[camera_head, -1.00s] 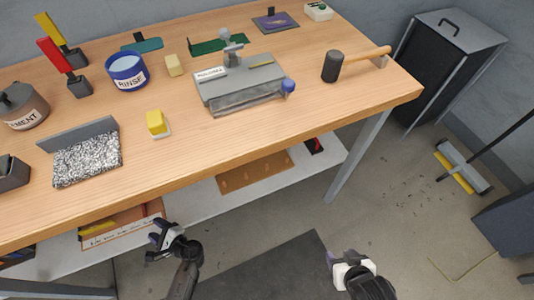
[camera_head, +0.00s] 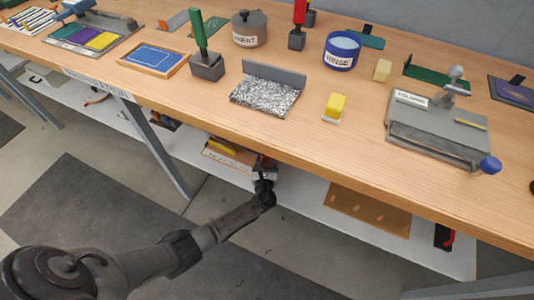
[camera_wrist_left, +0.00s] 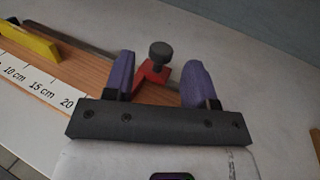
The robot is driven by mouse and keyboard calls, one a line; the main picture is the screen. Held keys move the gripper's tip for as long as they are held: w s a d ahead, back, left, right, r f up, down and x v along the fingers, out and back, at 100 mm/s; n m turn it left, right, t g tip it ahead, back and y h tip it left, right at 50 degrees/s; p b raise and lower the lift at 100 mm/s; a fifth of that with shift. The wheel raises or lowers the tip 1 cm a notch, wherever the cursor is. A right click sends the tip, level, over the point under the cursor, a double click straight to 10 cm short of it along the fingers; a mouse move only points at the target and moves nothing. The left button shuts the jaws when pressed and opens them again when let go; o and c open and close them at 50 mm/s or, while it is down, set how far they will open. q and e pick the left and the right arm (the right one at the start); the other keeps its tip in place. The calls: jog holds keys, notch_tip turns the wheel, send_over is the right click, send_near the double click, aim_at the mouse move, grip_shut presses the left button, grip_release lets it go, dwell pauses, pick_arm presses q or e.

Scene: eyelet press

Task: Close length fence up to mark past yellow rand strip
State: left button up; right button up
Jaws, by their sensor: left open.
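A wooden length gauge board (camera_head: 228,154) lies on the white lower shelf under the bench. In the left wrist view the board (camera_wrist_left: 90,73) carries a white scale (camera_wrist_left: 38,83) marked 10, 15 and 20 cm. A yellow strip (camera_wrist_left: 30,42) lies on it at the left. A red fence (camera_wrist_left: 153,71) with a dark round knob (camera_wrist_left: 160,52) stands beyond the 20 cm end, apart from the strip. My left gripper (camera_head: 263,172) is at the board's right end. Its purple fingers (camera_wrist_left: 159,82) are open, one on each side of the fence in the picture; contact is unclear.
The bench top (camera_head: 180,95) overhangs the shelf. A brown board (camera_head: 368,210) lies on the shelf to the right. A bench leg (camera_head: 158,146) stands left of my left arm. The shelf (camera_head: 300,195) between gripper and brown board is clear.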

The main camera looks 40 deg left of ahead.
aim_at(267, 155)
pick_arm(q)
jog(key=b+x, duration=0.1)
jog(key=x, duration=0.2)
jog(key=shift+w+f, duration=0.15)
jog(key=shift+w, duration=0.1)
jog(key=shift+w+a+b, duration=0.35)
jog(key=shift+w+a, duration=0.1)
jog(key=shift+w, duration=0.1)
jog(key=shift+c, duration=0.2)
grip_shut()
